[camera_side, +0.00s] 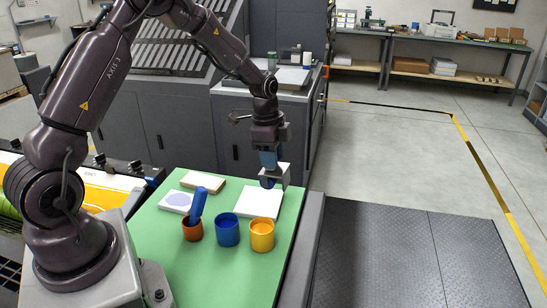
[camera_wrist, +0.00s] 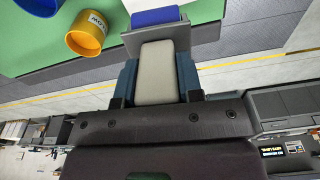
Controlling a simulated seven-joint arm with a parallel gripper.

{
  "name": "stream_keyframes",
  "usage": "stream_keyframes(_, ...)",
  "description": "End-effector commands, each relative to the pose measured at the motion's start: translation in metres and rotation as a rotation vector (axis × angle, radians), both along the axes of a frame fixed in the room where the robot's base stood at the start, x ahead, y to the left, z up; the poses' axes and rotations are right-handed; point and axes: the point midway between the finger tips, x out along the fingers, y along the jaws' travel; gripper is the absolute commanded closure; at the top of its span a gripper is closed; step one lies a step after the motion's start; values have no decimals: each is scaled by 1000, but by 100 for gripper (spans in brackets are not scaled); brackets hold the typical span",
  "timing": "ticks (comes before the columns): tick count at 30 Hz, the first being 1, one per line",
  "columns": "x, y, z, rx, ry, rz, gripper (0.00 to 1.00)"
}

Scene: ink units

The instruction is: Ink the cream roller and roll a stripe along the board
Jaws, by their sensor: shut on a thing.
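My gripper (camera_side: 268,158) is shut on the cream handle of a roller (camera_wrist: 155,75), with one blue finger on each side of it in the wrist view. The roller's grey frame carries a blue drum (camera_wrist: 154,16), also seen in the side view (camera_side: 268,183). The drum is down at the far edge of a plain white board (camera_side: 259,204); I cannot tell whether it touches. No stripe shows on the visible part of the board. A white plate with a pale lavender round patch (camera_side: 176,201) lies to the left on the green mat.
An orange-red cup (camera_side: 192,232) with a blue-handled tool (camera_side: 197,207) leaning in it, a blue cup (camera_side: 227,231) and a yellow cup (camera_side: 262,237) stand in front of the board. A tan-edged block (camera_side: 204,182) lies behind. The green mat (camera_side: 150,250) is clear at front left.

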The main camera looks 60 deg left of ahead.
Motion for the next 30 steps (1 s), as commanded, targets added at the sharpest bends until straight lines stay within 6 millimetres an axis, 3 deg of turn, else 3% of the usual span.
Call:
stream_keyframes(5, -15, 46, 3, 3, -5, 108, 90)
stream_keyframes(9, -45, 98, 6, 2, -4, 185, 90)
stream_keyframes(15, -83, 145, 10, 2, -3, 164, 90)
stream_keyframes(23, -94, 150, 11, -1, 0, 11, 90)
stream_keyframes(30, -94, 150, -4, -1, 0, -11, 90)
